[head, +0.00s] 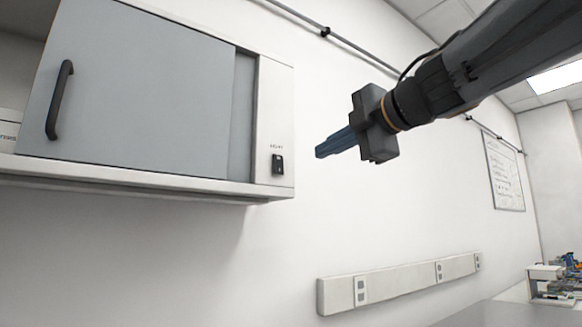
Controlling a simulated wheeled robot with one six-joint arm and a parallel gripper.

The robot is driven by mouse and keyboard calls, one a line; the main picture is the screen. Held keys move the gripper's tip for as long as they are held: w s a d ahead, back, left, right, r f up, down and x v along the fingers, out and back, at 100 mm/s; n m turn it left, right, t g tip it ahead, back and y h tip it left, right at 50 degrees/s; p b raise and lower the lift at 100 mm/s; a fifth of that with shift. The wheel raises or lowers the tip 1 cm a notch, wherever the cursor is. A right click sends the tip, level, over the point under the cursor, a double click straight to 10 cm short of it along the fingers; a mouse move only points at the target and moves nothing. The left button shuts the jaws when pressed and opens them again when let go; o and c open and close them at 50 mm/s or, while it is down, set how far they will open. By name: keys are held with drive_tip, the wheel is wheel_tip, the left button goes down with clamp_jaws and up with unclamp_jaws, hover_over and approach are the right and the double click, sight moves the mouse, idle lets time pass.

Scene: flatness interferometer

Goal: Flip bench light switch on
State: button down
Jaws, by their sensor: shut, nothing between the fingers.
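The bench light switch (278,165) is a small black rocker on the pale right end panel of a wall cabinet, under a small label too small to read clearly. Which way the rocker is set cannot be made out. My gripper (319,152) is shut and empty, with its blue fingers together and pointing left toward the panel. In the picture the fingertips are right of the switch and slightly above it, apart from it.
The wall cabinet (130,85) has a grey sliding door with a black handle (60,100). A socket rail (400,284) runs along the wall below. A whiteboard (503,172) hangs at the right. The wall around my gripper is bare.

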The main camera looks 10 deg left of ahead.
sight(279, 172)
drive_tip(key=shift+s+a+r+n, duration=0.1)
drive_tip(key=shift+s+r+n, duration=0.1)
drive_tip(key=shift+s+n, duration=0.1)
drive_tip(key=p+x, duration=0.2)
drive_tip(key=x, duration=1.2)
drive_tip(key=shift+f, duration=0.1)
drive_tip(key=shift+s+a, duration=0.1)
